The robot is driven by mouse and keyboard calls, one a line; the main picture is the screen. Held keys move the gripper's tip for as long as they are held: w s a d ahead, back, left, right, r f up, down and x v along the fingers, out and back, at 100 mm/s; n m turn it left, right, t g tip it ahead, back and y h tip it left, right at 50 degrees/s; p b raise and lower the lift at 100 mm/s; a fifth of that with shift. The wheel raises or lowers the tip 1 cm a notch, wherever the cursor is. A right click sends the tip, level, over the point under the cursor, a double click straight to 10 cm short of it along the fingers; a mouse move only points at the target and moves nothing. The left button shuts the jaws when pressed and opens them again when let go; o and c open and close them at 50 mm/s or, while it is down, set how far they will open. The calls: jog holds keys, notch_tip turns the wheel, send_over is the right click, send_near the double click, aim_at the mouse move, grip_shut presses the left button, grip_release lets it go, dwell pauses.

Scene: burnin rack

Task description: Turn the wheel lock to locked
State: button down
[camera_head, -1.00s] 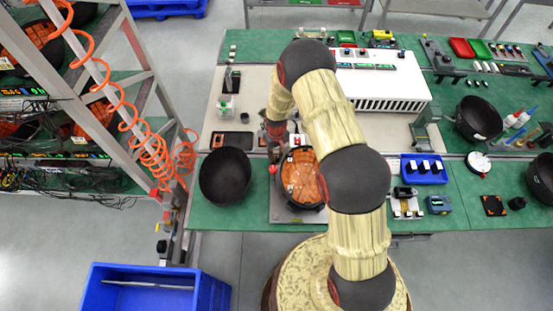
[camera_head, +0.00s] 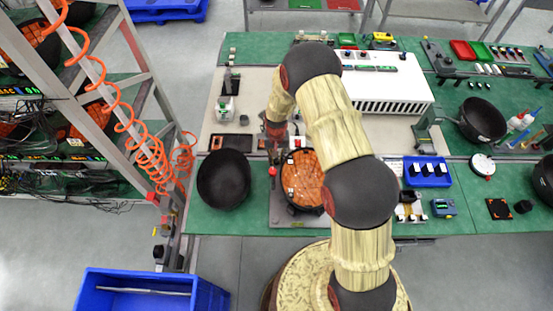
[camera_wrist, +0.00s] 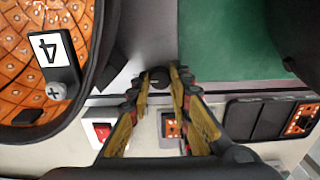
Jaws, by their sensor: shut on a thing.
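My gripper (camera_head: 275,148) is low over the bench, at the upper left of a round, black-rimmed piece with an orange tiled face (camera_head: 302,180). In the wrist view my gripper (camera_wrist: 161,82) is closed around a small dark round knob (camera_wrist: 160,76), which shows between the fingertips. Whether this knob is the wheel lock, and which way it is turned, I cannot tell. The orange face (camera_wrist: 25,60) also shows at the left of the wrist view, with a white tag marked 4 (camera_wrist: 48,46). A red knob (camera_head: 272,171) stands just below the gripper in the head view.
A black bowl (camera_head: 223,180) stands left of the orange piece. A red rocker switch (camera_wrist: 103,131) and dark panels (camera_wrist: 257,119) are close to the fingers. A white vented box (camera_head: 385,85) stands behind my arm. Green bench (camera_head: 258,225) is bare at the front.

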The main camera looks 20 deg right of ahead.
aim_at(276, 160)
jog(key=c, duration=1.6)
grip_release()
notch_tip(276, 160, up, 12)
